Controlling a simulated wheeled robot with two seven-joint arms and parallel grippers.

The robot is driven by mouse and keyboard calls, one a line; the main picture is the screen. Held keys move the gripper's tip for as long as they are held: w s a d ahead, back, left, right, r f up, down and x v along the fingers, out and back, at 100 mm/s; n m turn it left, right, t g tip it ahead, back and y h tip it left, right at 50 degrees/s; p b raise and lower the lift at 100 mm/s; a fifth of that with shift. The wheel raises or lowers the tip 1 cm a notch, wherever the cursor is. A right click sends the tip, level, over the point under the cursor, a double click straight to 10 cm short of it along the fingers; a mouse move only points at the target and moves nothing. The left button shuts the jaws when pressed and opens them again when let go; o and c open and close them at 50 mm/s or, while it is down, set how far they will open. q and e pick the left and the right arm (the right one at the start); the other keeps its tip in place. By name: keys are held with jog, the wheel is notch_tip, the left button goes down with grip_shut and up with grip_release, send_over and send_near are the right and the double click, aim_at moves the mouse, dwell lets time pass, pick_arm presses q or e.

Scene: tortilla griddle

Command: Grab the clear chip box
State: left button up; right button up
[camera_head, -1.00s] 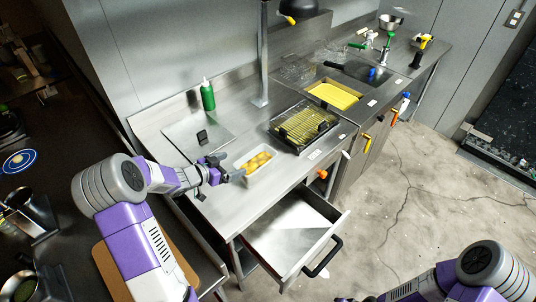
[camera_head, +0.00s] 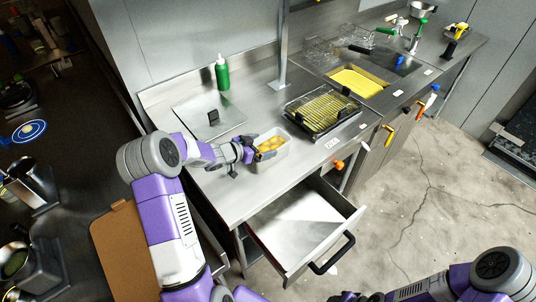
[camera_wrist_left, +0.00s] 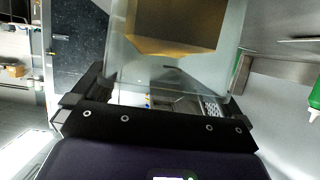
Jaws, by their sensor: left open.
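The clear chip box (camera_head: 268,158) is a small see-through tub with yellow-orange chips inside, standing on the steel counter. In the left wrist view the box (camera_wrist_left: 172,72) fills the upper middle, its clear wall close in front of the jaws and brown-yellow contents behind it. My left gripper (camera_head: 248,156) is open at the left end of the box. In the wrist view the black fingers of my left gripper (camera_wrist_left: 160,105) lie to either side of the box's near end. I cannot tell whether they touch it.
A black wire rack over a fryer (camera_head: 322,108) stands right of the box. A green bottle (camera_head: 222,76) and a steel lid with a black handle (camera_head: 210,117) are behind. An open drawer (camera_head: 305,228) juts out below the counter front. A yellow-filled basin (camera_head: 357,82) is farther right.

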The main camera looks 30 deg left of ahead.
pick_arm(q)
jog(key=shift+w+d+f, duration=0.2)
jog(key=shift+w, duration=0.3)
